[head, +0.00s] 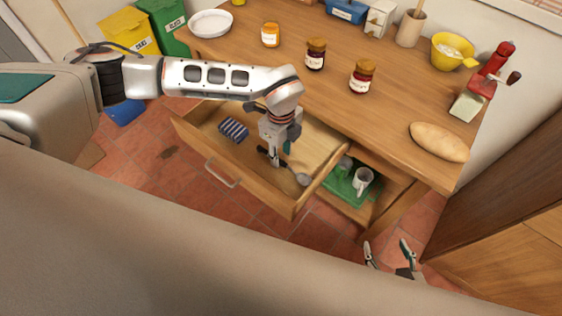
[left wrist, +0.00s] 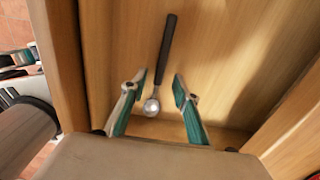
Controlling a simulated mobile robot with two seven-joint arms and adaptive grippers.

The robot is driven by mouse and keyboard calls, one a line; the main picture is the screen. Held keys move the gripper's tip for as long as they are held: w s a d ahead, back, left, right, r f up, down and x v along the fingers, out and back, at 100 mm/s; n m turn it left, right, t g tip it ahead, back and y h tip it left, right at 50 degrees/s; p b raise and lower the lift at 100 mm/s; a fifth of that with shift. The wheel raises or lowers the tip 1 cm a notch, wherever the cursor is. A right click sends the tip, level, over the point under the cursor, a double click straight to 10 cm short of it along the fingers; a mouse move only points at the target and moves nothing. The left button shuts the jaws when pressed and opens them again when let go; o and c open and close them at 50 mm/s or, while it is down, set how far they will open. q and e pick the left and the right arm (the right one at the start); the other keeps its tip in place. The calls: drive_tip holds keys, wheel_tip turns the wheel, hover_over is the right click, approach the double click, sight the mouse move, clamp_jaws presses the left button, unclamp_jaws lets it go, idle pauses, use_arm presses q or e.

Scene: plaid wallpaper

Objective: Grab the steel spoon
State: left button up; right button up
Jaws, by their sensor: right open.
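The steel spoon, with a dark handle and a shiny rounded end, lies in the open wooden drawer (head: 215,150). Its rounded end (head: 302,178) shows in the head view just right of my left gripper (head: 274,160). In the left wrist view the spoon (left wrist: 167,45) shows whole, its lower part between the spread fingers of my left gripper (left wrist: 159,76) and nearer the left finger. That gripper points down into the drawer, open and empty. How far its tips are above the spoon is unclear. My right gripper (head: 388,248) is open and empty, low in the head view, away from the drawer.
A blue striped cloth (head: 233,129) lies in the drawer's left part. The drawer's walls stand close around my left gripper. Right of the drawer, a green tray (head: 340,187) holds a white mug (head: 362,180). Jars, bread (head: 438,142) and a yellow bowl (head: 451,52) stand on the counter above.

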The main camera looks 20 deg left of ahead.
sight(281, 161)
use_arm(q)
wheel_tip(281, 161, down, 3)
drive_tip(key=shift+f, duration=0.1)
clamp_jaws()
